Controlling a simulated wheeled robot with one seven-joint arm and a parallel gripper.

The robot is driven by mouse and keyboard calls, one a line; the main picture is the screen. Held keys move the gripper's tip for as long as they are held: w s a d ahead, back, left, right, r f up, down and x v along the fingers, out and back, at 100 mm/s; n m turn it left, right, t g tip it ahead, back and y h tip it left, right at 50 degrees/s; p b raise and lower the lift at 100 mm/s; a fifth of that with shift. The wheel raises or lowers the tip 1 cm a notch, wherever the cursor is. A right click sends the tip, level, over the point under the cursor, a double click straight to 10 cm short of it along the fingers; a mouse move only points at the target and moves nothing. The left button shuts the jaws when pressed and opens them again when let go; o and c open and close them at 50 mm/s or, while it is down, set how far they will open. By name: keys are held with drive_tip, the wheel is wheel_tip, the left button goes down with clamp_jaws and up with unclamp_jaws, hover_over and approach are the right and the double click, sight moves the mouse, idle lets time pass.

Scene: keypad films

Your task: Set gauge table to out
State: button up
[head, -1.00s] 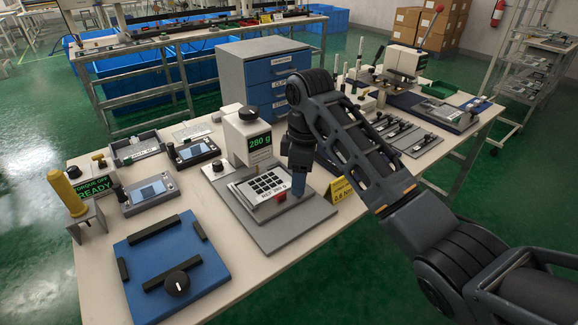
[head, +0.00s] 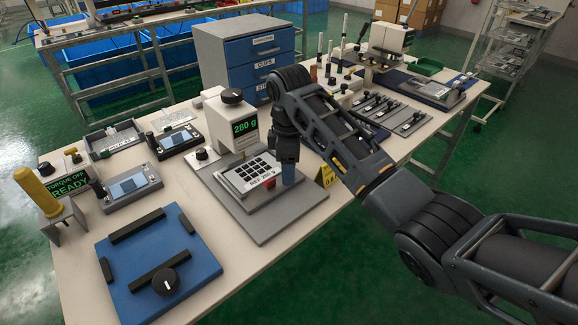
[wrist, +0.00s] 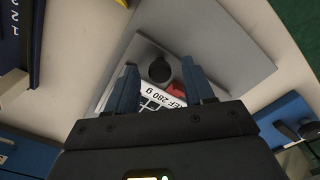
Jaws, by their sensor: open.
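The gauge (head: 245,127) is a white stand with a black knob on top and a green display reading 280 g. Below it, the grey gauge table (head: 228,195) carries a white card with a black keypad film (head: 256,172) labelled REF 280 g. My gripper (head: 289,182) points down over the table's right side. In the wrist view my gripper (wrist: 159,66) is open, with a round black knob (wrist: 160,70) between its fingers in the picture; I cannot tell whether the fingers are down around it. A red block (wrist: 177,90) sits beside the knob.
A blue fixture (head: 160,255) with a black knob stands at front left. Blue drawers (head: 258,65) stand behind the gauge. A yellow sign (head: 325,176) is close right of my gripper.

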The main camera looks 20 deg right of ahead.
drive_tip(key=shift+c, duration=0.3)
clamp_jaws()
idle(0.4)
